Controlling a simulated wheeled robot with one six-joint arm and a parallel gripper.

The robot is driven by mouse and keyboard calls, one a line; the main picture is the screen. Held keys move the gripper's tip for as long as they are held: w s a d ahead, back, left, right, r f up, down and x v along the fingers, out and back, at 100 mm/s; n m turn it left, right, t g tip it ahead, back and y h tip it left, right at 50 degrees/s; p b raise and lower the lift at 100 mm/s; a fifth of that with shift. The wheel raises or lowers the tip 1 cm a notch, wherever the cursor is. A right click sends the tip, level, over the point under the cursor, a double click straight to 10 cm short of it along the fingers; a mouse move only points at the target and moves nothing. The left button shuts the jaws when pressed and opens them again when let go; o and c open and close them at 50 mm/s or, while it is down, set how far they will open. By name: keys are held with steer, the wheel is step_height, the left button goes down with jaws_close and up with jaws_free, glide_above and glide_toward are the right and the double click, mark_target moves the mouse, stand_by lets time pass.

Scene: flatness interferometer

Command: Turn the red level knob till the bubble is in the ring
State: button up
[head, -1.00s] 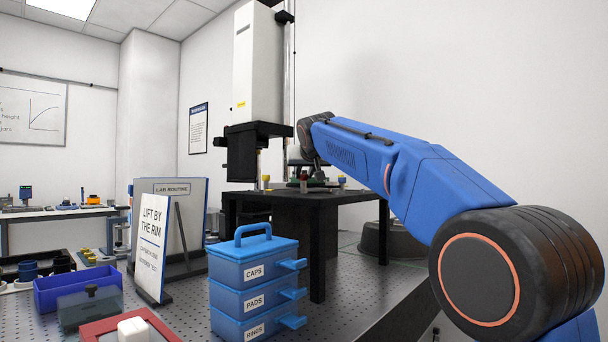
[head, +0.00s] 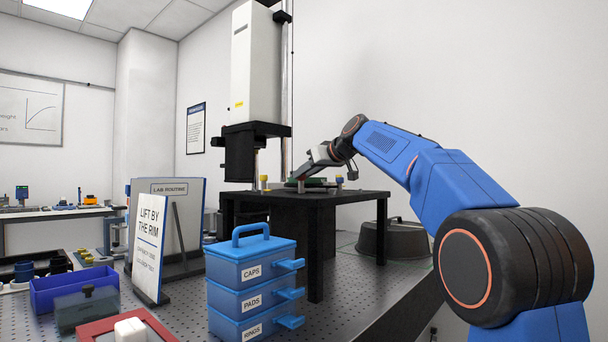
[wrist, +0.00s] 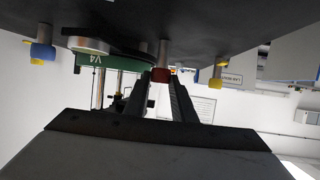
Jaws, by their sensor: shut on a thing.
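The red level knob (wrist: 160,75) shows in the wrist view, which looks upside down, at the end of a metal post. My gripper (wrist: 160,82) has its two dark fingertips on either side of the knob and is shut on it. In the head view my gripper (head: 303,172) reaches in from the right, low over the black table (head: 350,196). The knob cannot be made out clearly there. A green round part marked V4 (wrist: 112,58) is beside the knob. The bubble and its ring cannot be seen in either view.
A tall white column instrument (head: 257,65) rises behind the table. Blue drawers (head: 250,270) and a sign (head: 150,245) stand in front at left.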

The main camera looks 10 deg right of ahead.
steer(key=shift+w+d+n+g+y, duration=0.1)
steer(key=shift+n+g+y, duration=0.3)
steer(key=shift+n+y, duration=0.2)
steer(key=shift+n+g, duration=0.3)
steer(key=shift+f, duration=0.1)
steer(key=o, duration=1.1)
steer(key=shift+c, duration=0.2)
steer(key=v, duration=1.7)
steer(key=shift+d, duration=0.4)
steer(key=shift+f, duration=0.2)
